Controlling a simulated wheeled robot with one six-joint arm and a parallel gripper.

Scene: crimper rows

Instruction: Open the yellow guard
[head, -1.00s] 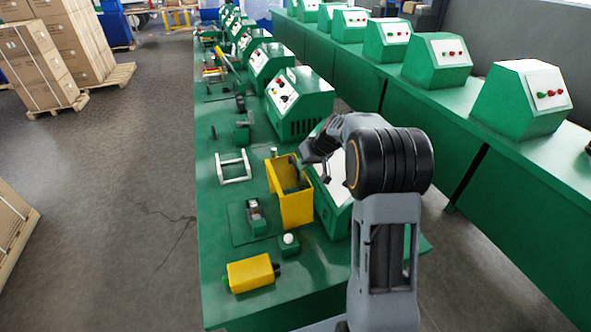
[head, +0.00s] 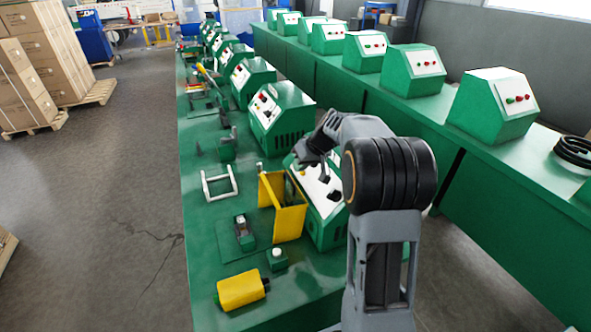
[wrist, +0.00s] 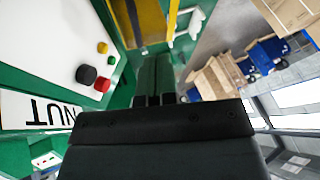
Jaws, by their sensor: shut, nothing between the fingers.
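The yellow guard (head: 289,224) stands upright on the green bench, at the front left of the nearest green machine (head: 327,232). Its front panel and a left panel show, with a gap between them; I cannot tell how far it is swung. It also shows at the top of the wrist view (wrist: 149,22). My gripper (head: 325,178) is over the machine's white control face, just right of the guard. In the wrist view its fingers (wrist: 153,62) are together and empty, pointing towards the guard. Any contact with the guard is unclear.
The white control face (wrist: 50,50) has red, yellow, green and black buttons close to my fingers. A yellow box (head: 242,289), a small green block with a white button (head: 278,259) and a white frame (head: 219,184) are on the bench.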

